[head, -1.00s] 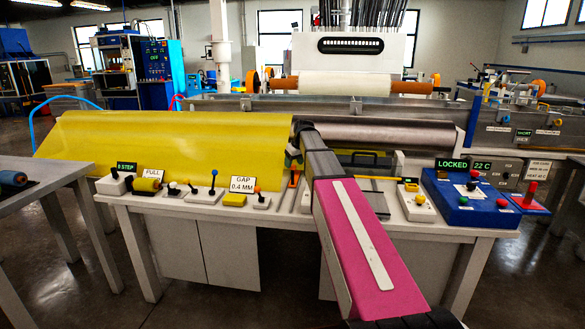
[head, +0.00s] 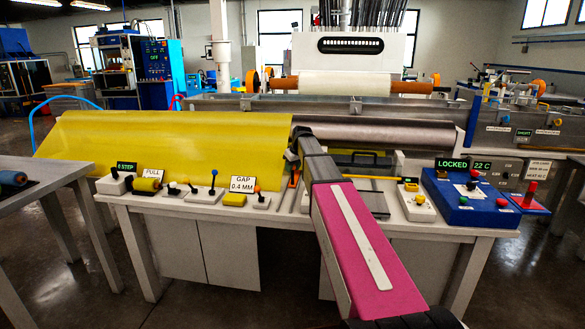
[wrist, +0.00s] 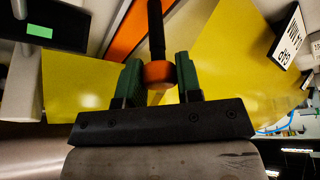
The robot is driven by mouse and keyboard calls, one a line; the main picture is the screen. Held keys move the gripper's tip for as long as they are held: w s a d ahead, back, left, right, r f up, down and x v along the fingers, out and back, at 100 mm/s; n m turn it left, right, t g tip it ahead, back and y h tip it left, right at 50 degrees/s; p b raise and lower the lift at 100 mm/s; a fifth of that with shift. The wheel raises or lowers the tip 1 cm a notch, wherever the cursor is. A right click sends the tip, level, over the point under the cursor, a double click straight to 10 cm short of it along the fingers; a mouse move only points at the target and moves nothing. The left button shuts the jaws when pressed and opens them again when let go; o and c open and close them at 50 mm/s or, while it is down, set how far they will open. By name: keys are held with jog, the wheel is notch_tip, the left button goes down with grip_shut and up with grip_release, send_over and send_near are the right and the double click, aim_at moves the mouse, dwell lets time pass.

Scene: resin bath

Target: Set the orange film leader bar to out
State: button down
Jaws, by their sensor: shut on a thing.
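The orange film leader bar shows in the wrist view as a black lever (wrist: 156,30) with a round orange knob (wrist: 159,74), beside an orange strip (wrist: 126,32). My gripper (wrist: 159,80) has its two green fingers closed on the knob, one on each side. In the head view the orange strip (head: 293,181) lies on the bench just in front of the yellow film.
Yellow film (head: 180,145) stands behind the bench at the left. A GAP sign (head: 242,185) and a small lever with an orange knob (head: 257,190) are left of the strip. A blue control box (head: 470,213) with a LOCKED display is at the right.

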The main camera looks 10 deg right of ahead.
jog(key=s+a, duration=0.3)
jog(key=s, duration=0.6)
jog(key=s+a, duration=0.3)
jog(key=s, duration=0.7)
jog(key=shift+s+a, duration=0.15)
jog(key=shift+s, duration=0.05)
jog(key=c, duration=0.8)
grip_release()
jog(key=shift+r, duration=0.1)
jog(key=v, duration=1)
jog(key=shift+s+r, duration=0.2)
jog(key=shift+r, duration=0.1)
jog(key=shift+s, duration=0.1)
